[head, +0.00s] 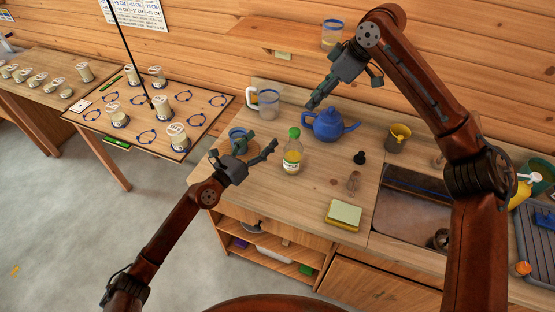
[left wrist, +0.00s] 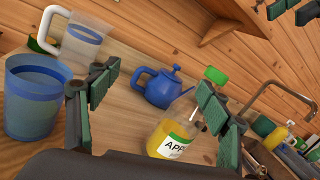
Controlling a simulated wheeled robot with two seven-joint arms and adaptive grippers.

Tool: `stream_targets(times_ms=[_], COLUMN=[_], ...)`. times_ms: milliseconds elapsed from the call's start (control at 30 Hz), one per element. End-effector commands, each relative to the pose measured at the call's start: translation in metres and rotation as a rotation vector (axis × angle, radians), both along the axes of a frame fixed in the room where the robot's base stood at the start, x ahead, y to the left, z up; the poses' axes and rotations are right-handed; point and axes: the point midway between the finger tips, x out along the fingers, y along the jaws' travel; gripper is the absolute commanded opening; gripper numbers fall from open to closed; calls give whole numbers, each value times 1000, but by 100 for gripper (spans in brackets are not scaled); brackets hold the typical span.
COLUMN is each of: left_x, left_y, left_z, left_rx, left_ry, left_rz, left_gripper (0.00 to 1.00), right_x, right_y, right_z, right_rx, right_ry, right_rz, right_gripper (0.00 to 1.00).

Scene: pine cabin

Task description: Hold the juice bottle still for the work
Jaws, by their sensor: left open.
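The juice bottle (head: 291,160), clear with yellow juice, a white label and a green cap, stands upright on the wooden counter. It also shows in the left wrist view (left wrist: 166,138), between my open fingers and closer to the right one, which hides part of its side. My left gripper (head: 258,148) is open and empty, just left of the bottle in the head view, its fingers pointing toward it. I cannot tell whether a finger touches it. My right gripper (head: 344,92) looks open and empty, raised above the counter near the blue teapot (head: 327,125).
A blue cup (left wrist: 33,98) and a clear pitcher (head: 268,102) stand left of the bottle. The sink (head: 409,207) is further right. Counter in front of the bottle is clear.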

Motion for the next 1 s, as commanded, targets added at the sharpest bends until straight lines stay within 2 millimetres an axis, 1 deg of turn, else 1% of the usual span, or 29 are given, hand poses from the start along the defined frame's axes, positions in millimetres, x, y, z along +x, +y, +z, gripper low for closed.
stream_targets(times_ms=[33,100,200,333,467,800,1000], left_x=[-12,-25,-39,-46,-38,0,10], left_y=[-16,-34,-51,-62,-71,-102,-112], left_z=[-8,-19,-29,-35,-36,-36,-36], left_rx=[61,137,215,262,269,268,267], left_ry=[-19,-43,-71,-90,-93,-92,-90], left_rz=[-28,-59,-91,-110,-114,-112,-112], left_gripper=[72,72,72,72,72,72,72], right_x=[0,0,0,0,0,0,0], right_y=[0,0,0,0,0,0,0], right_z=[0,0,0,0,0,0,0], right_rx=[0,0,0,0,0,0,0], right_ry=[0,0,0,0,0,0,0], right_rz=[0,0,0,0,0,0,0], right_gripper=[29,29,29,29,29,29,29])
